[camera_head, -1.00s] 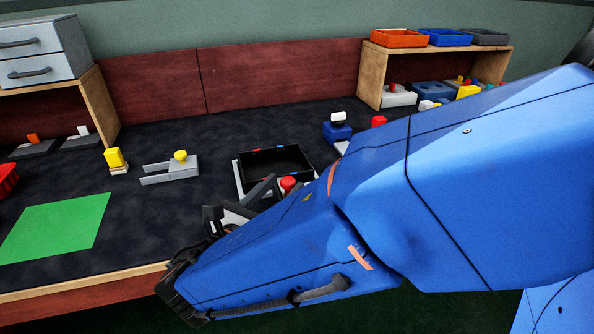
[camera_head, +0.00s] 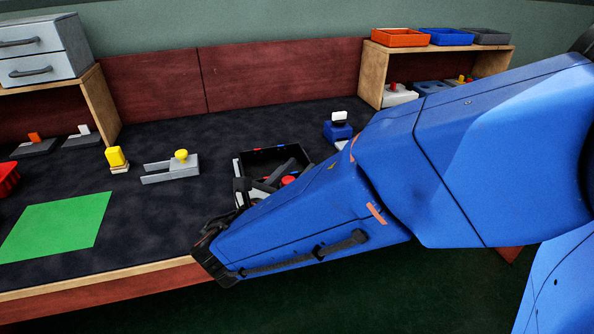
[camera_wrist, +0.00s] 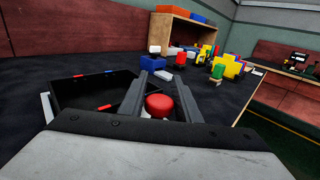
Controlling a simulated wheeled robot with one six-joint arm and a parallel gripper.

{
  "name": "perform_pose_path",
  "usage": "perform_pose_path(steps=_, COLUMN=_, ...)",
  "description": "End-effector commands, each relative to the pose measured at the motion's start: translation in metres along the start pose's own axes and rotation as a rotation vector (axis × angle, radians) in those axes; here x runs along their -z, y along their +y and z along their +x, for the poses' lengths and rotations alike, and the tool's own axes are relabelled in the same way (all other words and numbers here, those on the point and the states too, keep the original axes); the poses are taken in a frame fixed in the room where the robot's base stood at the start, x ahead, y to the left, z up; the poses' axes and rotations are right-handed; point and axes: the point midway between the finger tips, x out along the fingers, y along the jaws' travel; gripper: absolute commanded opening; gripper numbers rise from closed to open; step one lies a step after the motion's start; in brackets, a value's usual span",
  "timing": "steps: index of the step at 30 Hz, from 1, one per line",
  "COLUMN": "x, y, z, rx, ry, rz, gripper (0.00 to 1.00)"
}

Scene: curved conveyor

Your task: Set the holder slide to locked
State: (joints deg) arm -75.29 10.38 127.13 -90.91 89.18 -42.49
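A black tray-like holder (camera_head: 262,158) with red and blue marks on its rim stands on the dark table; it also shows at the left in the wrist view (camera_wrist: 75,100). A round red knob (camera_wrist: 159,105) is beside it, partly hidden by my arm in the head view (camera_head: 289,180). My gripper (camera_wrist: 162,82) is open, its two grey fingers spread either side of the red knob in the wrist view; I cannot tell whether they touch it. A grey fork-shaped fixture (camera_head: 172,170) with a yellow knob (camera_head: 181,155) stands left of the holder. I cannot tell which part is the holder slide.
A blue block with a white top (camera_head: 338,128) stands behind the holder to the right. A wooden shelf (camera_head: 371,75) with trays is at the back right.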

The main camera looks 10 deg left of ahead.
Motion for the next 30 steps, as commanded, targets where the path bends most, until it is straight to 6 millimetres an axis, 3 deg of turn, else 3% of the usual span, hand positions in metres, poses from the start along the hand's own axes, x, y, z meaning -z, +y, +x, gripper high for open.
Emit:
perform_pose_path(steps=1, x=0.000, y=0.000, z=0.000, rx=0.000, ry=0.000, rz=0.000, gripper=0.17)
perform_pose_path(steps=3, x=0.000, y=0.000, z=0.000, rx=0.000, ry=0.000, rz=0.000, gripper=0.00)
perform_pose_path(steps=8, x=0.000, y=0.001, z=0.001, rx=0.000, ry=0.000, rz=0.000, gripper=0.00)
perform_pose_path(steps=16, x=0.000, y=0.024, z=0.023, rx=0.001, ry=0.000, rz=0.001, gripper=0.00)
perform_pose_path(steps=24, x=-0.001, y=0.026, z=0.024, rx=-0.002, ry=-0.001, rz=0.002, gripper=0.00)
perform_pose_path(steps=25, x=-0.001, y=0.026, z=0.024, rx=-0.002, ry=-0.001, rz=0.002, gripper=0.33)
perform_pose_path(steps=26, x=-0.001, y=0.026, z=0.024, rx=-0.002, ry=-0.001, rz=0.002, gripper=0.40)
perform_pose_path(steps=30, x=-0.001, y=0.025, z=0.024, rx=-0.001, ry=0.000, rz=0.001, gripper=0.43)
